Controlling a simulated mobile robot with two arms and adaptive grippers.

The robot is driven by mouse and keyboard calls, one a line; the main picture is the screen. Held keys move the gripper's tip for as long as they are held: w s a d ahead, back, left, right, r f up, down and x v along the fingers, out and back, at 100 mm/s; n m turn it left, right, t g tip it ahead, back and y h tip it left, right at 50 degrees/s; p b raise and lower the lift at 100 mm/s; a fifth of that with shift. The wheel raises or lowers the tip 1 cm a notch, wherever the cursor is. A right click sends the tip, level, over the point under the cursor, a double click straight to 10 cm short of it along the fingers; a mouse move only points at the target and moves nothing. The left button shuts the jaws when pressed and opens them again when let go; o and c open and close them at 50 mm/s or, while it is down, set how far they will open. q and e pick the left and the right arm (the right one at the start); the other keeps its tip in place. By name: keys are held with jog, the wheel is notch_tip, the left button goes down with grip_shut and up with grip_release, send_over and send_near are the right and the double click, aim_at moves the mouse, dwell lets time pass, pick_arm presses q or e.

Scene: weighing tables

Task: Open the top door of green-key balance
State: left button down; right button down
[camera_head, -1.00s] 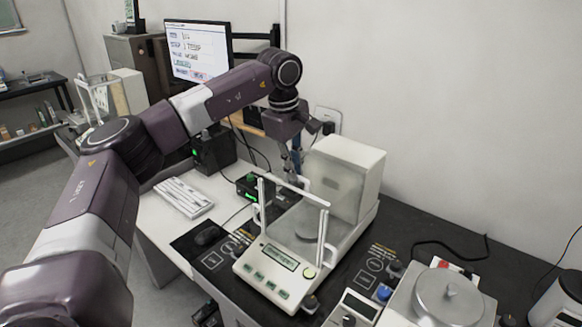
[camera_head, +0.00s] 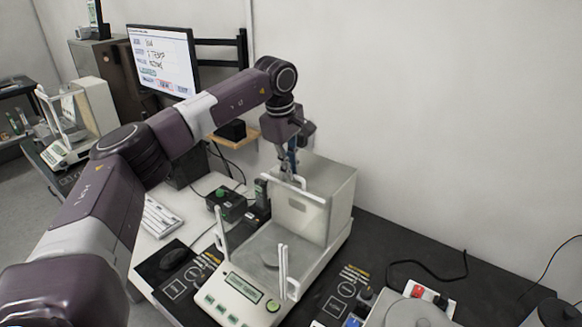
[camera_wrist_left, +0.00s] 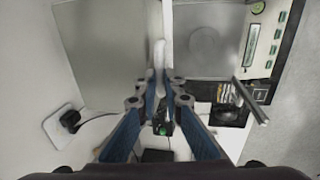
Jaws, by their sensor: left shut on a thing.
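The green-key balance (camera_head: 237,284) stands on the dark table mat, its front panel with green keys facing me. Its top door (camera_head: 301,213) shows as a pane with a white front handle, back near the tall rear housing. My left gripper (camera_head: 290,178) is above the balance, shut on this white handle. In the left wrist view my left gripper (camera_wrist_left: 158,85) has its blue fingers closed around the white handle (camera_wrist_left: 158,55). The weighing pan (camera_wrist_left: 203,40) lies to the right of it there. My right gripper is out of view.
A black box with a green knob (camera_head: 225,204) stands left of the balance, near a mouse (camera_head: 174,254) and keyboard (camera_head: 159,219). Another balance (camera_head: 68,150) is at the far left. A further device (camera_head: 405,314) is at the front right. The wall is behind.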

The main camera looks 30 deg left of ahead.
pick_arm(q)
jog(key=c, duration=2.4)
grip_release()
jog(key=shift+o, duration=1.8)
notch_tip(320, 180, up, 12)
jog(key=s, duration=0.2)
jog(key=shift+s, duration=0.15)
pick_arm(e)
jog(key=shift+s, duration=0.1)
pick_arm(q)
jog(key=shift+f, duration=0.15)
